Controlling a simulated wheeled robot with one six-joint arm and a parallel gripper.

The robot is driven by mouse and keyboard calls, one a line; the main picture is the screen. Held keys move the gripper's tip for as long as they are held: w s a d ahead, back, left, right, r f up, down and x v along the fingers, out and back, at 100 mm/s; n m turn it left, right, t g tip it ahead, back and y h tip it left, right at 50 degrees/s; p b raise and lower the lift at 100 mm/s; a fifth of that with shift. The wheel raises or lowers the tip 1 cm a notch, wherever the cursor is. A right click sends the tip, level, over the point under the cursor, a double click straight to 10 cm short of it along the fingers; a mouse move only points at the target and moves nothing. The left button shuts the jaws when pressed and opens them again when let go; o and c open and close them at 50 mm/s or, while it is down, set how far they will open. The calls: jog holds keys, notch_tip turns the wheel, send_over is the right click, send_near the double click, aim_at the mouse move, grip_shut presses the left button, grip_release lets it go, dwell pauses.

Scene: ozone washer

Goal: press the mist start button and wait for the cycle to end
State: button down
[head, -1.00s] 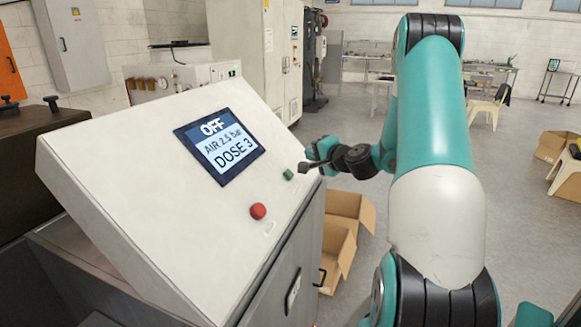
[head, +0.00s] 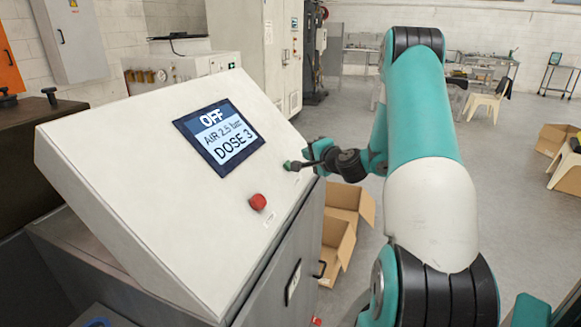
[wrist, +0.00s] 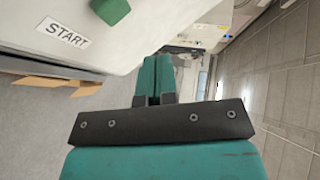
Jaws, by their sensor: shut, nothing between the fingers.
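The green start button (head: 287,165) sits on the sloped white panel (head: 150,190), right of the screen. In the wrist view the green button (wrist: 111,9) shows at the top edge beside a START label (wrist: 65,32). The screen (head: 220,137) reads OFF, AIR 2.5 bar, DOSE 3. My gripper (head: 297,166) is shut and empty, its tip at the green button in the head view; whether it touches cannot be told. In the wrist view my gripper (wrist: 154,75) has its fingers together, below and right of the button.
A red button (head: 258,202) is on the panel below the screen. Open cardboard boxes (head: 340,235) stand on the floor right of the cabinet. A white cabinet (head: 268,50) stands behind.

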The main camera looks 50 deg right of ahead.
jog(key=shift+w+a+f+b, duration=0.25)
jog(key=shift+w+f, duration=0.4)
jog(key=shift+f, duration=0.05)
jog(key=shift+w+a+f+b, duration=0.2)
jog(key=shift+w+a+f, duration=0.05)
jog(key=shift+w+f, duration=0.4)
dwell(1.1)
jog(key=shift+w+a+f+b, duration=0.1)
jog(key=shift+w+f+b, duration=0.05)
jog(key=shift+f+b, duration=0.15)
jog(key=shift+w+a+f, duration=0.15)
jog(key=shift+w+f, duration=0.2)
dwell(0.8)
jog(key=shift+s+r, duration=0.1)
jog(key=shift+r, duration=0.05)
jog(key=shift+s+d+r, duration=0.25)
jog(key=shift+s+r, duration=0.25)
jog(key=shift+r, duration=0.05)
dwell(0.4)
jog(key=s+r, duration=0.1)
jog(key=s+d+r, duration=0.1)
jog(key=s+r, duration=0.1)
jog(key=shift+s+d+r, duration=0.15)
jog(key=shift+r, duration=0.1)
